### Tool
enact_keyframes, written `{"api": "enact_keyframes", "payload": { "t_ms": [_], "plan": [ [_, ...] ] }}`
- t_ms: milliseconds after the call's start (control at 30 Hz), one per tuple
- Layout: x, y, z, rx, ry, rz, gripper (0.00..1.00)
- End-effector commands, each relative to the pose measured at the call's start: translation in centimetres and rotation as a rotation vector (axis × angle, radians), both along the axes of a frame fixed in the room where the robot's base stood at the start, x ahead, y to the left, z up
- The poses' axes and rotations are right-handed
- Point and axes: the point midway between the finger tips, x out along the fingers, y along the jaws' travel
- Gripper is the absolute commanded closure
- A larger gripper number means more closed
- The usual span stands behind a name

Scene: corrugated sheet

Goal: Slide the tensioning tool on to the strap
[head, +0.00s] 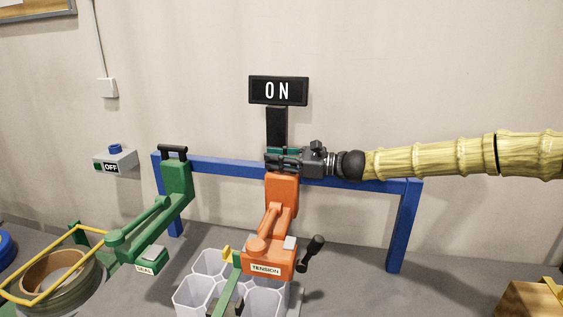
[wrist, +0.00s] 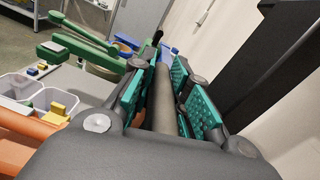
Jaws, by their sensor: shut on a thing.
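The orange tensioning tool (head: 268,258), labelled TENSION, stands in front of the blue frame, its arm rising to my gripper. My gripper (head: 283,160) comes from the right and is shut at the tool's upper end. In the wrist view, the teal pads of my gripper (wrist: 160,92) lie on either side of a dark grey bar (wrist: 160,115), which looks like the tool's handle. Orange parts of the tool (wrist: 35,145) show at lower left. A green band (head: 225,292), possibly the strap, runs beside the tool's left side; whether it sits in the tool I cannot tell.
White open cups (head: 193,298) stand below the tool. The green SEAL tool (head: 150,225) hangs to the left on the blue frame (head: 402,228). An ON sign (head: 278,91) rises behind my gripper.

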Motion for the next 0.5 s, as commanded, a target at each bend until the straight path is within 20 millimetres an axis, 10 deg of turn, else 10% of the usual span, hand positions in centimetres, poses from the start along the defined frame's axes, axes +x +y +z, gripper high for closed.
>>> {"api": "enact_keyframes", "payload": {
  "t_ms": [167, 200, 333, 500],
  "plan": [
    [0.05, 0.21, 0.17, 0.000, -0.001, 0.001, 1.00],
    [0.04, 0.23, 0.17, 0.000, -0.001, 0.001, 0.81],
    [0.03, 0.09, 0.14, 0.000, -0.001, 0.000, 0.59],
    [0.01, 0.07, 0.09, 0.000, -0.001, 0.000, 0.59]
  ]
}}
